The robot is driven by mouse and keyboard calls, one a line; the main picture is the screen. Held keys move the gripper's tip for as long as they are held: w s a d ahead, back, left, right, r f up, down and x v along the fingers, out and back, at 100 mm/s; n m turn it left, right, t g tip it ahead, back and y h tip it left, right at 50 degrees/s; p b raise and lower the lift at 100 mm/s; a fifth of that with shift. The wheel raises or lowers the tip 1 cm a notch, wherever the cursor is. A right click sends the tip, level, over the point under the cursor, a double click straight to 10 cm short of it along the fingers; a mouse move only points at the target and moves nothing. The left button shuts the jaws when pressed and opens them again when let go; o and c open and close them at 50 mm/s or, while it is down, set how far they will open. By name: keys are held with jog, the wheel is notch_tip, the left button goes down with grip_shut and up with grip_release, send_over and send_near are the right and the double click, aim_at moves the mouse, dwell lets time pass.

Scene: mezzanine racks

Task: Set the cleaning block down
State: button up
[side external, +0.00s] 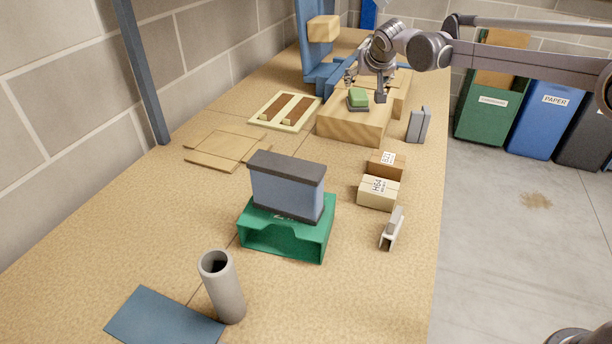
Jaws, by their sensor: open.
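The cleaning block (358,97) is small, green on top with a dark grey layer below. In the side external view it sits on the near end of a light wooden block (352,128) at the back of the bench. My gripper (366,87) is open above and around it, with one finger on its left and one to its right. A gap shows between the right finger and the block. I cannot tell whether the left finger touches it.
A blue machine (312,60) stands behind the wooden block. A framed tray (285,111) lies left, a grey upright piece (418,125) right. Nearer are small cartons (378,192), a green stand (287,235) with a blue-grey box, and a grey tube (223,286). Bins stand beyond the bench's right edge.

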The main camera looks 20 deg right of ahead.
aim_at(359, 93)
jog(key=shift+x, duration=5.5)
jog(key=shift+w, duration=0.1)
jog(key=c, duration=1.4)
jog(key=shift+o, duration=0.2)
jog(key=shift+r, duration=0.15)
